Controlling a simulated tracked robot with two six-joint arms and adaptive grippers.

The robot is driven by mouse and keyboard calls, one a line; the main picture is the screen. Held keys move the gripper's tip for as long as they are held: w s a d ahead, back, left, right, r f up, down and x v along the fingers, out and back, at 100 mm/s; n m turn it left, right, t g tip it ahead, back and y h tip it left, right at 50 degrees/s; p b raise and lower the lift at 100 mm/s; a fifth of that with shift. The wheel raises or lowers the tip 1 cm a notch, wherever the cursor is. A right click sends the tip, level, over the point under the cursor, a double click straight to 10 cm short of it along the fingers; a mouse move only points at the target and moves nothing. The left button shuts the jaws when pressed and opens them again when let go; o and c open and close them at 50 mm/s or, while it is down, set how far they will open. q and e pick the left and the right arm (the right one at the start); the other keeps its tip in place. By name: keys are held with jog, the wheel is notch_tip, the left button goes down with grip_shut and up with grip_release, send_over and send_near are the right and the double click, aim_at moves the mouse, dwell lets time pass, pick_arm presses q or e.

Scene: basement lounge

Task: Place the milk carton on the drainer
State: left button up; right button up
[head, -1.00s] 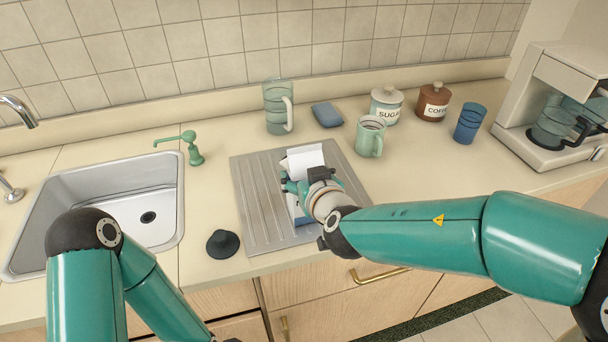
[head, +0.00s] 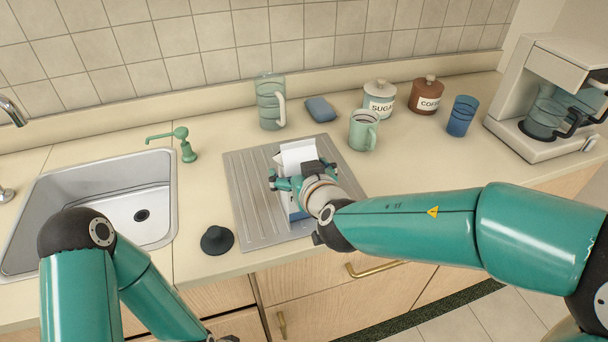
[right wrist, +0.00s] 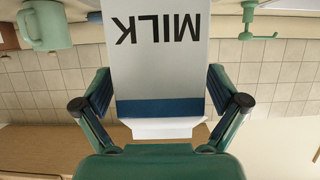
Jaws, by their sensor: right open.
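The white and blue milk carton (head: 297,155) stands upright on the ribbed metal drainer (head: 248,190). My right gripper (head: 303,184) is open around the upper part of the carton, partly hiding it in the head view. In the right wrist view, the carton (right wrist: 160,60) appears upside down with its MILK lettering, between the spread fingers of my right gripper (right wrist: 158,95). Gaps show between the fingers and the carton's sides. My left arm shows at the lower left of the head view, but its gripper is out of the picture.
A sink (head: 105,205) lies left of the drainer, with a black stopper (head: 217,240) between. A green mug (head: 363,131), canisters, blue cup (head: 461,116) and coffee maker (head: 545,105) stand right.

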jog(key=shift+r, duration=0.2)
jog(key=b+v, duration=0.3)
jog(key=v, duration=0.9)
jog(key=s+d+f+m+g, duration=0.2)
jog(key=s+d+f+g, duration=0.1)
jog(key=f, duration=1.2)
jog(key=s+d+f+m+g, duration=0.2)
jog(key=s+f+g, duration=0.3)
jog(key=f, duration=1)
jog(key=s+d+f+m+g, duration=0.1)
jog(key=s+d+f+g, duration=0.3)
jog(key=f, duration=1.2)
jog(key=s+d, duration=0.1)
jog(key=s, duration=0.3)
jog(key=shift+m, duration=0.4)
jog(key=shift+s+r, duration=0.1)
jog(key=shift+s, duration=0.05)
notch_tip(320, 180, up, 3)
jog(key=p, duration=0.3)
